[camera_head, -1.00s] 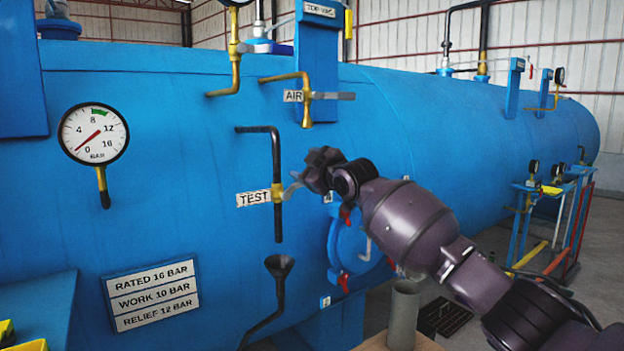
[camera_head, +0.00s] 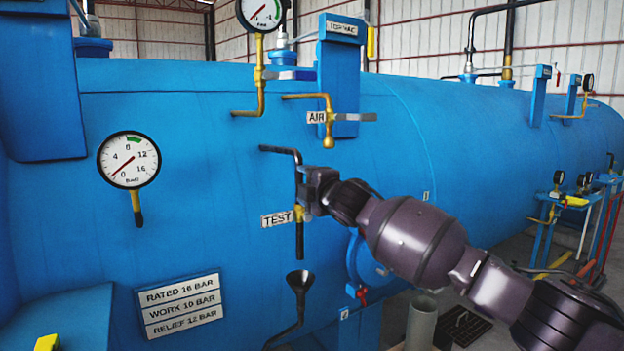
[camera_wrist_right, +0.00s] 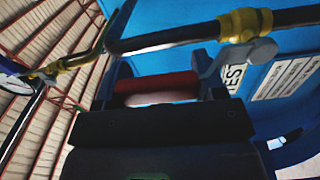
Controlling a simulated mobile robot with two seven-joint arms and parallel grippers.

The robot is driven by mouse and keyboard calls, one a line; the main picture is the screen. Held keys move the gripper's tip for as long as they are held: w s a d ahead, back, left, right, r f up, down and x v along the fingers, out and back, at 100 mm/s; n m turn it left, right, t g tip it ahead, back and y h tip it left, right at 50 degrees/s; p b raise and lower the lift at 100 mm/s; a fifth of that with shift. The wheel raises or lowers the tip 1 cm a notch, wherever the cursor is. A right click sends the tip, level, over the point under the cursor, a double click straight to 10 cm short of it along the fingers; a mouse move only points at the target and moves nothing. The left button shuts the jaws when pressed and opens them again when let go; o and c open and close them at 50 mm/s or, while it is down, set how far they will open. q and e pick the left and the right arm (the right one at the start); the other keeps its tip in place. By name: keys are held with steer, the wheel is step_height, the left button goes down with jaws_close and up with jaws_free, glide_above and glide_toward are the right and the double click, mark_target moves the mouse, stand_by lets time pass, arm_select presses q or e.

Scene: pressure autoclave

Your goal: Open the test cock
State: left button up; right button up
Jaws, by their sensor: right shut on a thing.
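The test cock (camera_head: 299,214) is a brass valve on a dark vertical pipe, beside the white TEST label (camera_head: 277,219) in the head view. My right gripper (camera_head: 311,190) is shut on its lever, just above and right of the brass body, close against the pipe. The gripper hides most of the lever. In the right wrist view the brass body (camera_wrist_right: 244,24) sits on the dark pipe, with the grey lever root (camera_wrist_right: 256,50) below it. My left gripper is not in view.
A black funnel (camera_head: 299,281) stands below the test pipe. The AIR cock (camera_head: 329,117) is above it. A pressure gauge (camera_head: 129,160) is at left and a rating plate (camera_head: 180,304) at lower left. A grey cylinder (camera_head: 421,322) stands below my right arm.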

steer(key=shift+s+a+f+n, duration=0.1)
steer(key=shift+s+a+n, duration=0.1)
steer(key=shift+n, duration=0.1)
steer(key=o, duration=1)
steer(key=b+v, duration=0.1)
steer(key=v, duration=0.9)
steer(key=shift+s+d, duration=0.2)
steer(key=shift+s, duration=0.1)
